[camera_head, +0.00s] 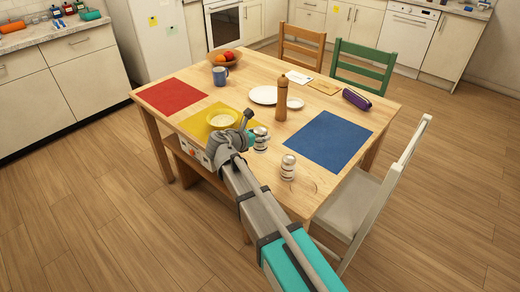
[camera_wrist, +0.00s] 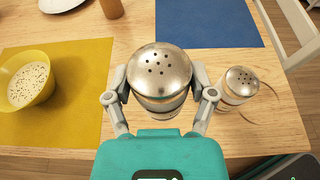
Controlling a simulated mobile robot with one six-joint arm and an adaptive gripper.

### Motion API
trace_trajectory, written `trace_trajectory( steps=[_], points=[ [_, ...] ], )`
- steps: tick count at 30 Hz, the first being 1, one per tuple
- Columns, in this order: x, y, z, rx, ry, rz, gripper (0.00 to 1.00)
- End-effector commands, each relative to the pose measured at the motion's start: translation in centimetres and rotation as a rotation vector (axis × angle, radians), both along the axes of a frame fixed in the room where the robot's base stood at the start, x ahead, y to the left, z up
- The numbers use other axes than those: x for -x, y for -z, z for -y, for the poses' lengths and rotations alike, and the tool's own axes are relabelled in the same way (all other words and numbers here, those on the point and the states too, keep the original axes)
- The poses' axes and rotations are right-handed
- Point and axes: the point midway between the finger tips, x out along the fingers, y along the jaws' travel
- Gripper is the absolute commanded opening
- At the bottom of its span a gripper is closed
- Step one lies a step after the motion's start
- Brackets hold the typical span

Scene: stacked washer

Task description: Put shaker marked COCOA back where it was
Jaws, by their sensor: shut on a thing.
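My gripper (camera_wrist: 160,97) is shut on a metal-topped shaker (camera_wrist: 160,70), with one finger on each side of it. The shaker is upright, with holes in its domed lid. In the head view the held shaker (camera_head: 261,138) shows beside the yellow mat, near the table's front edge. I cannot tell whether its base touches the table. A second, similar shaker (camera_head: 288,166) stands apart on the wood to the right; it also shows in the wrist view (camera_wrist: 238,88). I can read no COCOA marking on either. A thin curved line (camera_wrist: 271,92) shows on the table beside the second shaker.
A yellow bowl (camera_head: 222,119) with speckled pale contents sits on the yellow mat (camera_head: 196,125), left of my gripper. A blue mat (camera_head: 328,141), pepper mill (camera_head: 282,100), plates (camera_head: 263,95) and purple case (camera_head: 356,99) lie beyond. A white chair (camera_head: 352,203) stands right.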

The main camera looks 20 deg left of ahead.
Motion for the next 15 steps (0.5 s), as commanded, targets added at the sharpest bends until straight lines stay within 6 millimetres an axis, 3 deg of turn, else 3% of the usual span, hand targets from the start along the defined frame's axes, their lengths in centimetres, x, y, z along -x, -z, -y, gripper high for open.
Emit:
trace_trajectory(
  steps=[1,6,15],
  points=[
    [-0.5,1.1,-0.2,0.000,0.001,0.000,0.22],
    [-1.8,2.7,-0.7,0.000,0.001,0.000,0.22],
    [-3.0,3.9,-1.2,0.000,0.000,0.000,0.22]
  ],
)
